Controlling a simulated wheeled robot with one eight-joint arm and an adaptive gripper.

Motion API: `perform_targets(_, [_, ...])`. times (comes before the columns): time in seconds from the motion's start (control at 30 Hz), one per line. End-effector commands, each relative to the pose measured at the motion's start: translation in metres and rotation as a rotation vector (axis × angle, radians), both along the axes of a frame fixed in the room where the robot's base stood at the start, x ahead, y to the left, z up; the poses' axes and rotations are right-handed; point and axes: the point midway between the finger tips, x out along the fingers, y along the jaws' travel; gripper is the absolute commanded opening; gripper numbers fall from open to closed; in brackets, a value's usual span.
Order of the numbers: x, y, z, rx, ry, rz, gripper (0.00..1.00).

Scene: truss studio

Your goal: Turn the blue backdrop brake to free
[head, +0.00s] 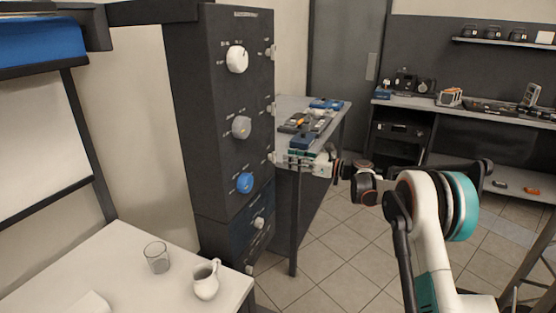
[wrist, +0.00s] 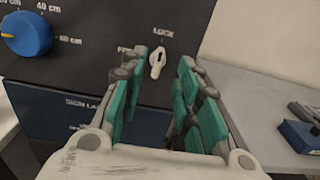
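The blue backdrop brake is a small pale lever (wrist: 157,62) on the dark panel, right of the blue knob (wrist: 20,35). It stands nearly upright, its upper end under the word LOCK. A label at its left, partly hidden by a finger, starts with "F". My gripper (wrist: 164,60) is open, with one teal-padded finger on each side of the lever in the picture. I see no clear contact.
The dark cabinet (head: 222,100) carries a white knob (head: 237,59), a grey knob (head: 241,127) and similar small levers above my gripper. A white table (head: 120,260) with a glass (head: 157,257) and a jug (head: 206,279) stands front left. A grey bench (head: 335,116) stands behind my gripper.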

Motion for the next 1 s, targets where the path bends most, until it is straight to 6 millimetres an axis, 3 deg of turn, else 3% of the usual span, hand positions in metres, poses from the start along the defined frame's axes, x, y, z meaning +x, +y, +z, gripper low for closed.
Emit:
perform_targets(0.1, [0.008, 0.023, -0.002, 0.000, 0.000, 0.002, 0.30])
perform_targets(0.33, [0.018, 0.050, -0.001, 0.000, -0.001, 0.001, 0.30])
perform_targets(0.77, [0.021, 0.057, 0.000, 0.000, -0.001, 0.000, 0.30])
perform_targets(0.9, [0.021, 0.057, 0.000, 0.000, -0.001, 0.000, 0.00])
perform_targets(1.0, [0.021, 0.057, 0.000, 0.000, -0.001, 0.000, 0.00])
